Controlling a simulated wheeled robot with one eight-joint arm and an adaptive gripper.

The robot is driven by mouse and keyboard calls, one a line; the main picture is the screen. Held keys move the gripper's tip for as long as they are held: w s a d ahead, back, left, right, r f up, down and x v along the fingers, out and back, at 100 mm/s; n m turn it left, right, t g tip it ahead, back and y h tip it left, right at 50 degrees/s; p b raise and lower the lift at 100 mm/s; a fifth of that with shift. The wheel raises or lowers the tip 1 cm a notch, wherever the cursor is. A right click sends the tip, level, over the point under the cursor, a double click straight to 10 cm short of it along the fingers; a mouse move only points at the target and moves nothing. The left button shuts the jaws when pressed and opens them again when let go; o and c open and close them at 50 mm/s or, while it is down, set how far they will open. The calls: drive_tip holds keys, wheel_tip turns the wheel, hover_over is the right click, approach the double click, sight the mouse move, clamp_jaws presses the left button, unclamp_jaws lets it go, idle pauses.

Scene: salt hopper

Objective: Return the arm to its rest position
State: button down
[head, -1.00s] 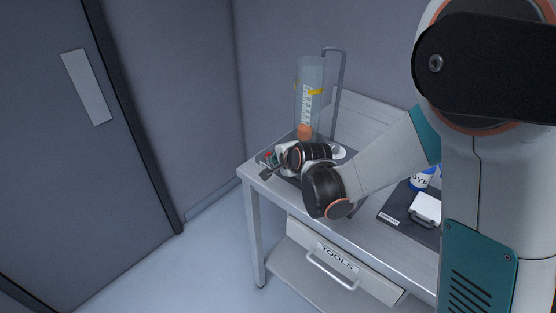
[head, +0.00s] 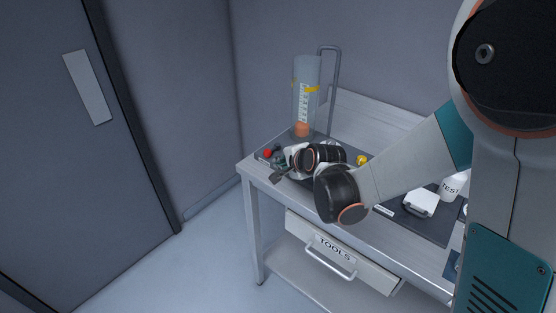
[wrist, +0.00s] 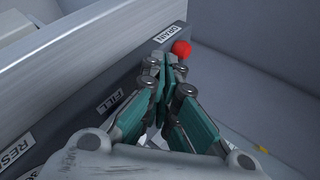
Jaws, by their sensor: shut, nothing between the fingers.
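My gripper (wrist: 168,72) is shut and empty, its green-sided fingers together in the wrist view. In the head view it hangs at the bench's left front edge (head: 279,176), near the panel's left end. My arm reaches across the bench from the right. A red knob (wrist: 181,48) shows just beyond the fingertips, by the DRAIN label (wrist: 166,38); the red knob also shows in the head view (head: 267,153). I cannot tell if the fingers touch it.
A clear graduated cylinder (head: 306,88) with an orange bottom stands at the back left of the metal bench (head: 258,178). A TEST bottle (head: 452,187) and a white lidded box (head: 420,202) lie right, on a dark mat. A TOOLS drawer (head: 340,256) is below. Floor left is clear.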

drive_tip(key=s+d+r+n+h+p, duration=0.25)
drive_tip(key=s+d+r+n, duration=0.25)
drive_tip(key=s+d+r, duration=0.7)
drive_tip(key=s+d+r+n+g+h, duration=0.1)
drive_tip(key=s+d+n, duration=0.2)
drive_tip(key=s, duration=0.5)
drive_tip(key=s+d+r+n+g+h, duration=0.1)
drive_tip(key=s+d+n, duration=0.3)
drive_tip(key=s+d, duration=0.2)
drive_tip(key=s, duration=0.2)
drive_tip(key=shift+s, duration=0.4)
drive_tip(key=shift+a, duration=0.1)
idle(0.6)
